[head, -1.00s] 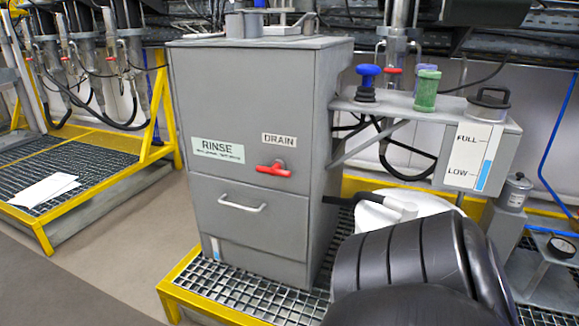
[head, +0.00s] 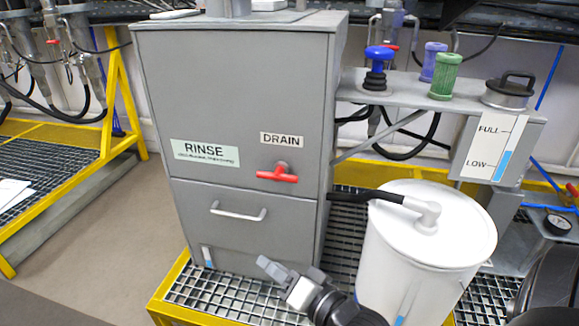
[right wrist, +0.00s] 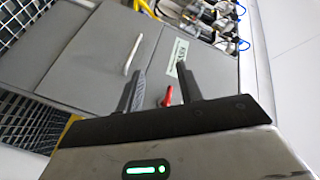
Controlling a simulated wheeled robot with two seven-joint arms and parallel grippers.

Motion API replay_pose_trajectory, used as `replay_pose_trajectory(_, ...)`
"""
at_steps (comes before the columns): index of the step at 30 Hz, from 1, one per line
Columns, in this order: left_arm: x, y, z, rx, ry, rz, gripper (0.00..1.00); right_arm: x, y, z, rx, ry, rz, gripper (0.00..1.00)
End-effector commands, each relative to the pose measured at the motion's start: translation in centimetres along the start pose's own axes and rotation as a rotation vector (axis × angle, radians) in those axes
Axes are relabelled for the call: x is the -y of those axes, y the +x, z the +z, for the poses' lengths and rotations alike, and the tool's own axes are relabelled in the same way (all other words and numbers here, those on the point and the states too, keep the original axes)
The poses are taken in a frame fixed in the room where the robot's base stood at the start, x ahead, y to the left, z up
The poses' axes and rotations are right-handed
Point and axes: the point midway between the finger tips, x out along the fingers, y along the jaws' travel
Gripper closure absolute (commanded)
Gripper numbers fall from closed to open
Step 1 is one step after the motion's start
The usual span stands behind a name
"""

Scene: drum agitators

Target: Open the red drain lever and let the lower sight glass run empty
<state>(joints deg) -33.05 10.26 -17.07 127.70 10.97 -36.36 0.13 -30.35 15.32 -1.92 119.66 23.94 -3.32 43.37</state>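The red drain lever (head: 278,173) lies horizontal under the DRAIN label (head: 282,140) on the grey cabinet (head: 235,90). In the right wrist view the red lever (right wrist: 168,96) shows between my finger outlines, beyond them and untouched. My right gripper (head: 270,268) is in front of the cabinet's lower part, below the lever. In the right wrist view the right gripper (right wrist: 163,68) is open and empty. My left gripper is out of view.
A white drum (head: 385,255) with a black hose stands right of the cabinet on yellow-framed grating (head: 235,290). A FULL/LOW gauge (head: 492,148) shows blue near LOW. A drawer handle (head: 238,213) juts out below the lever. Floor is clear at left.

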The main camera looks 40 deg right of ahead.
Motion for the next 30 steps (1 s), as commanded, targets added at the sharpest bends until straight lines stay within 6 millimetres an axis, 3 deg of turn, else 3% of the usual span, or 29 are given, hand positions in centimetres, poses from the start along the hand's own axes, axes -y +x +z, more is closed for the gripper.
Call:
replay_pose_trajectory(1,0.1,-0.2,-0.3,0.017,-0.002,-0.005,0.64,-0.6,0.0,-3.4,-0.083,0.116,-0.013,0.63)
replay_pose_trajectory(3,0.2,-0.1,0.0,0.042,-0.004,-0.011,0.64,-1.6,-0.3,-6.8,-0.181,0.262,-0.047,0.63)
replay_pose_trajectory(7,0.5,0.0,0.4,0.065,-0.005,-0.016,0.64,-2.6,-1.0,-10.8,-0.290,0.420,-0.108,0.63)
replay_pose_trajectory(14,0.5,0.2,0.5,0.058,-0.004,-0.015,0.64,-2.7,1.1,-12.4,-0.316,0.462,-0.132,0.63)
replay_pose_trajectory(30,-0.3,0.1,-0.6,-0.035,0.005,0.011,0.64,-2.2,11.6,-15.8,-0.312,0.458,-0.128,0.63)
